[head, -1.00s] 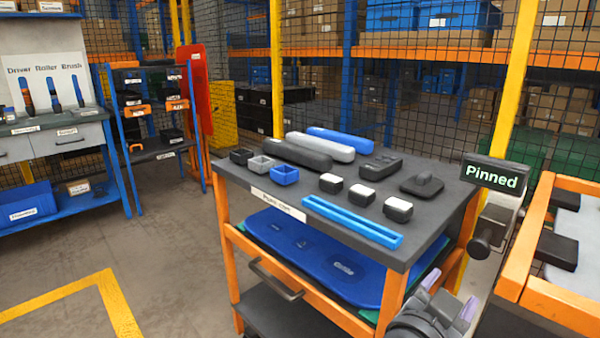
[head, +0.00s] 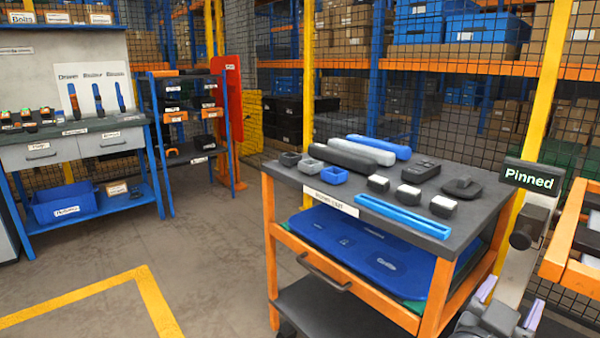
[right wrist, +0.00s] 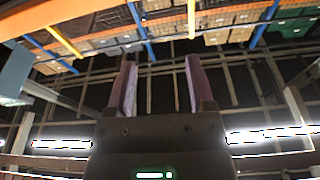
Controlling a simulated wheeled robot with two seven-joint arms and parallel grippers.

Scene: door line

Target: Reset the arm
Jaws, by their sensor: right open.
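My right gripper (head: 507,304) shows at the bottom right of the head view, beside the right side of the orange-framed cart. Its two pale purple fingers are apart with nothing between them. In the right wrist view the open fingers (right wrist: 158,85) point toward the ceiling beams and shelving, and the gap is empty. Much of the right arm is cut off by the lower edge of the head view. My left gripper is not in view.
The cart (head: 290,240) carries several small parts and a blue tray (head: 402,216) on its dark top. A "Pinned" sign (head: 530,179) stands to its right, near an orange frame (head: 563,230). A workbench (head: 85,150) is at left; the floor (head: 215,235) between is clear.

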